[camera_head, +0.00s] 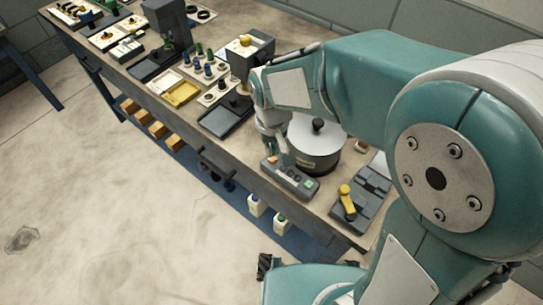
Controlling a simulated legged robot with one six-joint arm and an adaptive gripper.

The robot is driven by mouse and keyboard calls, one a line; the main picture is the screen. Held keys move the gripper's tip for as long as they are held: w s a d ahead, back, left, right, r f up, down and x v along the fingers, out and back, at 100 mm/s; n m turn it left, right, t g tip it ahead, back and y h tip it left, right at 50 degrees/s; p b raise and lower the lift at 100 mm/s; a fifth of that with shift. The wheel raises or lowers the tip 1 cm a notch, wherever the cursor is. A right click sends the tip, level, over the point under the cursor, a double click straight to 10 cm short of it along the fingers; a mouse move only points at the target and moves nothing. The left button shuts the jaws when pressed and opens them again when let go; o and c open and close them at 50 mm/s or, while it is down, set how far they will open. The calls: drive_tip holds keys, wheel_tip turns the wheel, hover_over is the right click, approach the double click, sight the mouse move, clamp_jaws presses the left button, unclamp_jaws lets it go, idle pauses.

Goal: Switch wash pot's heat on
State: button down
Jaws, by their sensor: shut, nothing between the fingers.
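The wash pot (318,158) is most likely the round dark pot with a pale lid and a black knob, standing near the right end of the bench. A grey control box (293,186) lies in front of it, at the bench's front edge. The box has an orange-red spot near its left end and a green button toward its right end. My gripper (279,157) points down just above the left end of this box. It is shut and empty; I cannot tell whether its tips touch the box. My arm hides part of the bench behind the pot.
A grey device with a yellow handle (347,202) stands right of the control box. A dark tray (227,121), a yellow tray (181,94) and a rack of bottles lie to the left. White bottles (254,205) stand on the lower shelf. The floor in front is clear.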

sight(272, 159)
drive_tip(key=shift+f, duration=1.2)
idle(0.6)
wheel_tip(272, 159, up, 10)
idle(1.3)
idle(0.4)
drive_tip(key=s+d+r+m+t, duration=0.2)
drive_tip(key=s+d, duration=0.3)
drive_tip(key=d, duration=0.4)
drive_tip(key=s+d+r+m+t, duration=0.3)
drive_tip(key=s+d, duration=0.3)
drive_tip(key=d, duration=0.4)
drive_tip(key=shift+r+t, duration=0.3)
drive_tip(key=shift+r, duration=0.35)
